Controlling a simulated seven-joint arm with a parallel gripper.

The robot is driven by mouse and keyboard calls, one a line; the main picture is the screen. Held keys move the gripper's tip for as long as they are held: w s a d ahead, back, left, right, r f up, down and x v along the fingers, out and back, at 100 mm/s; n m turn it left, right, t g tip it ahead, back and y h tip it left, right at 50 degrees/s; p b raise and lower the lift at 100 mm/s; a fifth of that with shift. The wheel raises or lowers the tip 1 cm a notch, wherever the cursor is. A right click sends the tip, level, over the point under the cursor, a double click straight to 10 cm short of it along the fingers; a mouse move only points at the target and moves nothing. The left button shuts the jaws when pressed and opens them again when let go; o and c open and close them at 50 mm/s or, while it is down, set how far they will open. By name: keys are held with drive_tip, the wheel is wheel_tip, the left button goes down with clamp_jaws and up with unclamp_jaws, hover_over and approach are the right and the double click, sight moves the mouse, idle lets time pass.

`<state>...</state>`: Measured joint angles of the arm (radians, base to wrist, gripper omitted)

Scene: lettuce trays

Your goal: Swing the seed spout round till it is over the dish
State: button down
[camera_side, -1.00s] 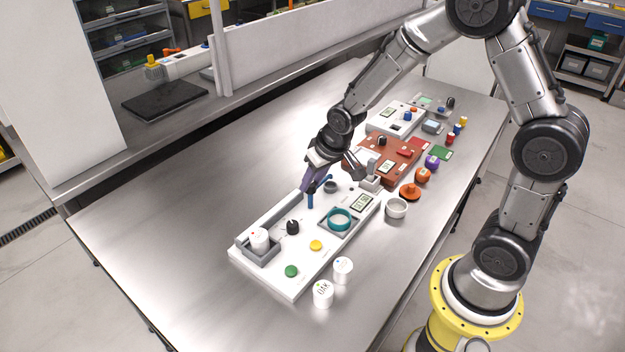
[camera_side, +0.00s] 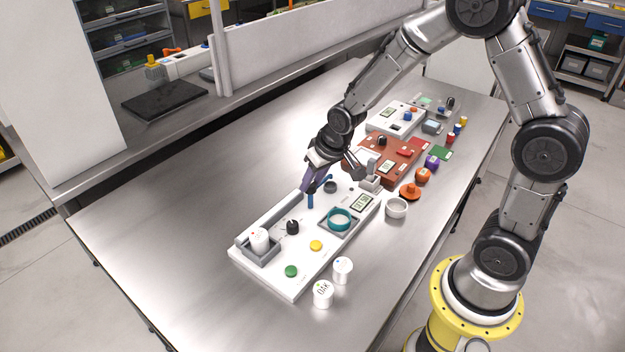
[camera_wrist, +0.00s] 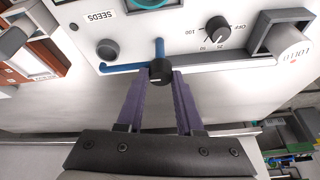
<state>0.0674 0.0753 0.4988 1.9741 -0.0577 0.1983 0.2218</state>
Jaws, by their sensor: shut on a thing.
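The blue seed spout (camera_wrist: 122,67) is a thin bar on the white panel. In the wrist view it runs left from a black knob (camera_wrist: 160,71), and a short blue piece stands out above the knob. A small dark grey round dish (camera_wrist: 108,49) lies just beside the bar's left end; I cannot tell if the end is over it. The dish also shows in the side view (camera_side: 330,187), with the spout tip (camera_side: 326,178) behind it. My gripper (camera_wrist: 160,78) has its purple fingers shut on the black knob. In the side view my gripper (camera_side: 306,188) hides the knob.
The white panel (camera_side: 277,278) carries a black dial (camera_side: 292,227), a teal ring (camera_side: 340,219) in a grey tray, and yellow and green buttons. A white jar (camera_side: 259,240) stands in a holder. White cups stand in front. The table behind the panel is clear.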

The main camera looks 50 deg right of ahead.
drive_tip(key=shift+a+m, duration=0.1)
drive_tip(key=shift+m, duration=0.5)
drive_tip(key=shift+a+r+m+g+h, duration=0.1)
drive_tip(key=shift+m+g+h, duration=0.2)
drive_tip(key=shift+m+h, duration=0.9)
drive_tip(key=m+g, duration=0.1)
drive_tip(key=m, duration=0.4)
drive_tip(key=shift+w+a+h, duration=0.1)
drive_tip(key=shift+w+h, duration=0.05)
drive_tip(key=shift+h, duration=0.15)
drive_tip(key=m, duration=0.2)
drive_tip(key=m+g+h, duration=0.1)
drive_tip(key=m, duration=0.1)
drive_tip(key=shift+w+m+g, duration=0.1)
drive_tip(key=shift+m+g, duration=0.2)
drive_tip(key=shift+m, duration=0.1)
drive_tip(key=shift+w+m+g, duration=0.1)
drive_tip(key=shift+m+g, duration=0.8)
drive_tip(key=shift+m, duration=1.4)
drive_tip(key=c, duration=0.5)
unclamp_jaws()
drive_tip(key=shift+c, duration=0.2)
